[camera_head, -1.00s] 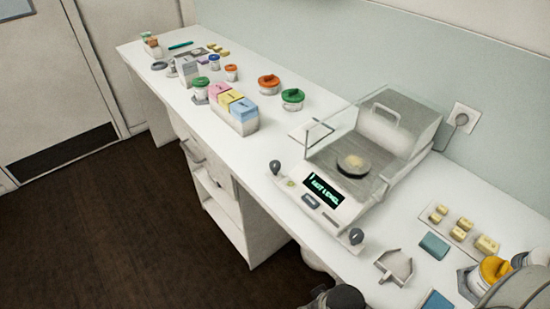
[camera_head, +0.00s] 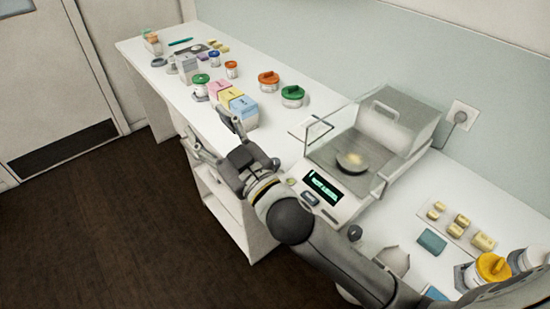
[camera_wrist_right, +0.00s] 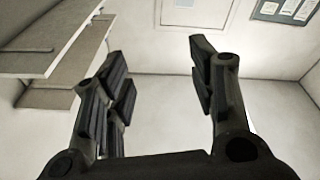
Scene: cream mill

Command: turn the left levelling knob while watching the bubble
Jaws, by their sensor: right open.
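The balance (camera_head: 335,185) stands on the white bench with its lit green display (camera_head: 323,188), whose text is too small to read surely. The dark left levelling knob (camera_head: 275,163) shows at its front left corner, just right of my right gripper. The small yellow-green bubble level (camera_head: 291,181) sits on the front strip, close to my arm. The right knob (camera_head: 354,233) shows beyond my forearm. My right gripper (camera_head: 213,138) is open and empty, over the bench's front edge, left of the knob. The right wrist view shows its spread fingers (camera_wrist_right: 163,85) with nothing between. My left gripper is out of view.
Pink, yellow and blue boxes (camera_head: 243,113) stand close beyond my right gripper. Jars with green lids (camera_head: 292,92) and orange lids (camera_head: 269,79) stand behind. A grey scoop (camera_head: 394,259) lies right of the balance, partly hidden by my arm. Open shelves (camera_head: 225,200) are below.

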